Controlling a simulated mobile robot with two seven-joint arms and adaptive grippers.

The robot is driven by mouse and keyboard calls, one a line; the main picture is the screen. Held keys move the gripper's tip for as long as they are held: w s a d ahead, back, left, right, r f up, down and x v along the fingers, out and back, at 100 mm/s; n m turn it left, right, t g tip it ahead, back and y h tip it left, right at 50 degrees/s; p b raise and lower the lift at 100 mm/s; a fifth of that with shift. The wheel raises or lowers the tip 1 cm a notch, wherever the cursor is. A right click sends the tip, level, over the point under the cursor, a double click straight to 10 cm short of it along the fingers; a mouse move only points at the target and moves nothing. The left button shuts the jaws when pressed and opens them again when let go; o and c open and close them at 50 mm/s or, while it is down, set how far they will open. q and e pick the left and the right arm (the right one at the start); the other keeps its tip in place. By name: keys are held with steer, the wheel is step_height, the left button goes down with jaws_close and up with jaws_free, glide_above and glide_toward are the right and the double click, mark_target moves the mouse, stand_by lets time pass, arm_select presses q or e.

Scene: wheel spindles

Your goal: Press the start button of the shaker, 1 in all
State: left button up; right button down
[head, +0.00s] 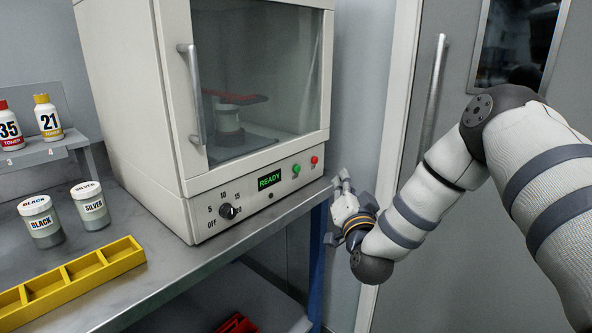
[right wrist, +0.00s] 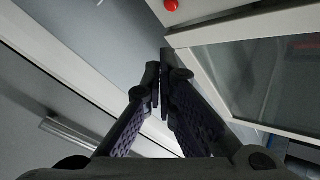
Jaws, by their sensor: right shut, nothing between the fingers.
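The shaker (head: 215,190) is a cream cabinet with a glass door, standing on the metal bench. Its lower panel has a display (head: 269,180) reading READY, a green button (head: 296,169) and a red button (head: 314,160). I cannot read their labels. The red button also shows at the top edge of the right wrist view (right wrist: 172,4). My right gripper (head: 342,182) is shut and empty, just right of the panel and apart from both buttons. In the right wrist view its fingertips (right wrist: 164,76) meet. My left gripper is not in view.
A black dial (head: 228,211) sits left of the display. The door has a vertical handle (head: 192,95). Black and silver jars (head: 41,221) (head: 90,205), toner bottles (head: 47,118) and a yellow divided tray (head: 75,272) are at the left. A grey door (head: 435,100) stands behind my right arm.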

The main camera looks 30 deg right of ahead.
mark_target(297, 169)
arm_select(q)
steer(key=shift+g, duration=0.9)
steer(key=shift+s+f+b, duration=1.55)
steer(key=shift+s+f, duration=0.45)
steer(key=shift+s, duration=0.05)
arm_select(e)
steer(key=w+a, duration=0.3)
steer(key=w, duration=0.5)
steer(key=shift+a, duration=0.2)
steer(key=shift+w, duration=0.15)
steer(key=shift+w+a, duration=0.15)
steer(key=shift+w, duration=0.15)
